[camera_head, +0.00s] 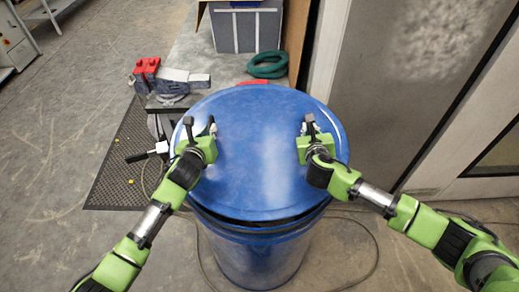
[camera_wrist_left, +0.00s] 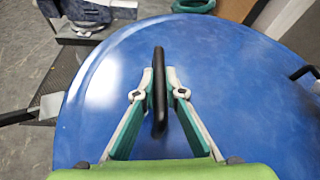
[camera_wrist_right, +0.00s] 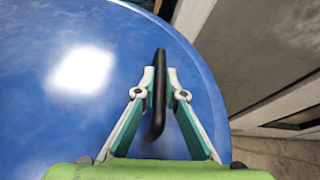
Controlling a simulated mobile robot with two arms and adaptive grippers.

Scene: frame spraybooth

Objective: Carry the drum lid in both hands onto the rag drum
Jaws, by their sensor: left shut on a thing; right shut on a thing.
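The blue drum lid (camera_head: 255,150) is a large round disc above the blue rag drum (camera_head: 262,262). A dark gap shows between the lid's near edge and the drum; I cannot tell whether they touch at the far side. My left gripper (camera_head: 203,130) is shut on the lid's left black handle, which stands between its fingers in the left wrist view (camera_wrist_left: 159,90). My right gripper (camera_head: 310,128) is shut on the right black handle, seen in the right wrist view (camera_wrist_right: 159,95). The lid hides the drum's opening.
A workbench (camera_head: 195,50) behind the lid holds a grey crate (camera_head: 246,30), a green hose coil (camera_head: 267,65) and red-and-grey tools (camera_head: 147,68). A black mat (camera_head: 115,170) lies at left. A grey door (camera_head: 400,70) stands at right. A cable (camera_head: 372,245) runs across the floor.

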